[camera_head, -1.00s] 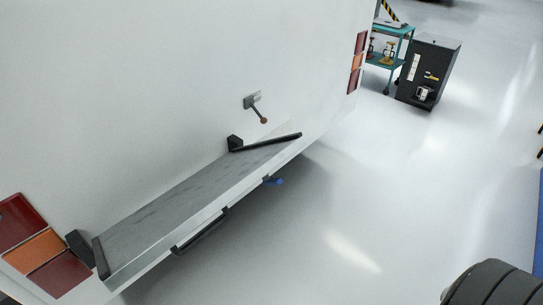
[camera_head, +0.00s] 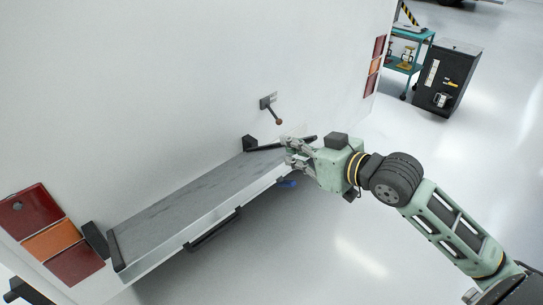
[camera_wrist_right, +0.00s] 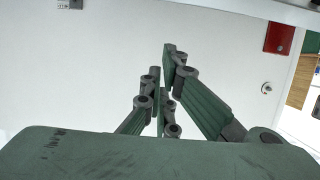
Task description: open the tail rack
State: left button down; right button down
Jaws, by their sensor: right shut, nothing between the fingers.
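The tail rack (camera_head: 180,205) is a long grey shelf along the lower part of the white rear wall. A black handle bar (camera_head: 213,229) runs along its front edge, and a small blue piece (camera_head: 286,183) shows under its far end. A lever with a brown knob (camera_head: 270,110) sits on the wall above. My right gripper (camera_head: 289,155) is at the rack's far end, below the lever; I cannot tell whether it touches the rack. Its fingers are shut and empty, and they also show in the right wrist view (camera_wrist_right: 165,80). My left gripper is not in view.
Red and orange lamps (camera_head: 52,240) flank the rack at the near left, with another set (camera_head: 375,65) at the far corner. A dark cabinet (camera_head: 447,82) and a teal cart (camera_head: 408,65) stand beyond. The floor (camera_head: 350,255) in front of the rack is clear.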

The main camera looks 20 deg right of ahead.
jog(key=w, duration=0.1)
jog(key=p, duration=0.4)
send_over(272, 170)
jog(key=w, duration=0.3)
jog(key=shift+s+a+f, duration=0.1)
jog(key=shift+a+f, duration=0.15)
jog(key=shift+f, duration=0.4)
jog(key=shift+a+f, duration=0.2)
jog(key=shift+f, duration=0.4)
jog(key=s+f, duration=0.1)
jog(key=f+p, duration=0.1)
jog(key=shift+s+d+f, duration=0.3)
jog(key=shift+s+d, duration=0.05)
jog(key=shift+s+d+f, duration=0.2)
jog(key=shift+s+f, duration=0.15)
jog(key=shift+s, duration=0.05)
jog(key=shift+f, duration=0.15)
